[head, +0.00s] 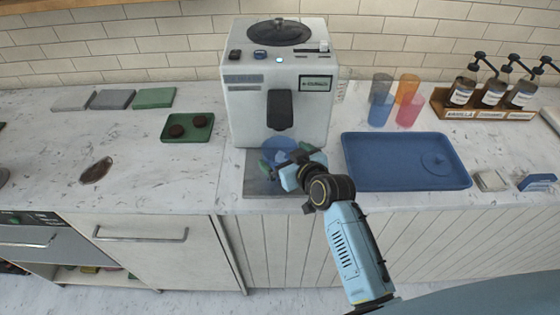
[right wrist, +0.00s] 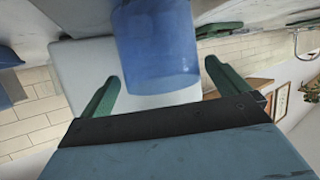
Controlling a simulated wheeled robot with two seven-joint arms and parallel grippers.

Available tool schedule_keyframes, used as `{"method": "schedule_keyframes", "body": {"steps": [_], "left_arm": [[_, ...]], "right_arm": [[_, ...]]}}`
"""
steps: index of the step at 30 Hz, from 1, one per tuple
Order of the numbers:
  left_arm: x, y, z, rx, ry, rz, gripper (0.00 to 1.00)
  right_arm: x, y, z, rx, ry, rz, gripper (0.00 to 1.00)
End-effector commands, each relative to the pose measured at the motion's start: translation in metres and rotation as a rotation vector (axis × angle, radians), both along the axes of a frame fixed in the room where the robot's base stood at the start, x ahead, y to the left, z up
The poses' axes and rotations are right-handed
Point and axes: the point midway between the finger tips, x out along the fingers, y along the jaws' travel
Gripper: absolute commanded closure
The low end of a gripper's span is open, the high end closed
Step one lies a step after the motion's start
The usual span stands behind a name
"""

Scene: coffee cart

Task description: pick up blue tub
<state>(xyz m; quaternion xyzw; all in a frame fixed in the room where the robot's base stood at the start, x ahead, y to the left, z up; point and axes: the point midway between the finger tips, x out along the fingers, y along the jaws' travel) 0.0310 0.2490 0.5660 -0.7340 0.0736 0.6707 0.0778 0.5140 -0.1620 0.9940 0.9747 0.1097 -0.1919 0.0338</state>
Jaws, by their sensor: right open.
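The blue tub (head: 279,147) is a translucent blue container standing on a grey mat (head: 257,187) in front of the white coffee machine. My right gripper (head: 286,160) is at the tub's near side and hides part of it. In the right wrist view, the green fingers of this gripper (right wrist: 160,76) are spread wide, and the blue tub (right wrist: 156,48) is between and beyond their tips. A gap shows on both sides, so the fingers look clear of it. My left gripper is not in view.
The coffee machine (head: 277,95) stands close behind the tub. A blue tray (head: 400,178) lies to the right, with coloured cups (head: 381,108) behind it. A syrup rack (head: 490,112) is at the back right. A green tray (head: 187,136) with two brown discs is at the left.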

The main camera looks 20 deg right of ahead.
Motion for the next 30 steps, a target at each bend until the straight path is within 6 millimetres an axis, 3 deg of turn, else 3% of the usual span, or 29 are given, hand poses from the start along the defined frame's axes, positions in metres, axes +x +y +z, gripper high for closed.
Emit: {"method": "schedule_keyframes", "body": {"steps": [6,16,27,30], "left_arm": [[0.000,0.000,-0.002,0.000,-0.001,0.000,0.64],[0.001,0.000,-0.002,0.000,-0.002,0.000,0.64],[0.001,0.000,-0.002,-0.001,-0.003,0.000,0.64],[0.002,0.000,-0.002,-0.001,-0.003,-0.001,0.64]], "right_arm": [[0.023,0.006,-0.010,0.000,0.000,0.000,0.00],[0.027,0.007,-0.012,0.000,0.001,0.000,0.01],[0.027,0.007,-0.012,0.000,0.001,0.000,0.50],[0.027,0.007,-0.010,0.000,-0.003,-0.001,0.51]]}}
